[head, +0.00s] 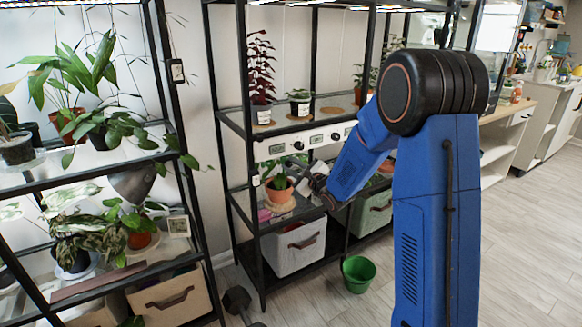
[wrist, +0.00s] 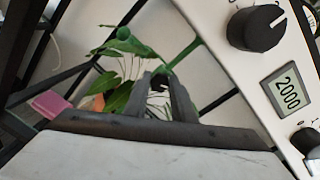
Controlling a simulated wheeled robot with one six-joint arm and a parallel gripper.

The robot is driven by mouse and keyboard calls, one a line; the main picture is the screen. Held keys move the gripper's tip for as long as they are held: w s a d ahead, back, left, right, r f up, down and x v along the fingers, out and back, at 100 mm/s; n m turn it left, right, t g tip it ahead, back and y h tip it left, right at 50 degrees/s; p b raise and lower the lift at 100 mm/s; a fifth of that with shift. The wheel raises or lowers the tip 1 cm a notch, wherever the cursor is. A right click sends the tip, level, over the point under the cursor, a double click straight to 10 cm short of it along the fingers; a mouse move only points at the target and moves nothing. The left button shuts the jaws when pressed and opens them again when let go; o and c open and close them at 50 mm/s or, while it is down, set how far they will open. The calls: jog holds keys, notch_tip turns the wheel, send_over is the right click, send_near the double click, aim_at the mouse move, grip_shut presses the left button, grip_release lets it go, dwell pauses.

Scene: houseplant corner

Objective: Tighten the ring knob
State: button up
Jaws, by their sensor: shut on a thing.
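In the wrist view, the two dark fingers of my gripper (wrist: 163,85) point forward and are shut on a small dark piece, which I take for the ring knob (wrist: 160,82). The fingers hide most of it. Green leaves (wrist: 118,97) lie just behind and left of the fingers. In the head view, my gripper (head: 310,178) is beside a plant in a terracotta pot (head: 279,192) on the middle shelf; the knob is too small to make out there.
A pink item (wrist: 48,104) lies left. Below the shelf are a grey bin (head: 295,247) and a green bucket (head: 358,273).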

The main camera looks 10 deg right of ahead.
jog(key=o, duration=0.8)
jog(key=v, duration=1.7)
jog(key=shift+s, duration=0.25)
jog(key=shift+d, duration=0.1)
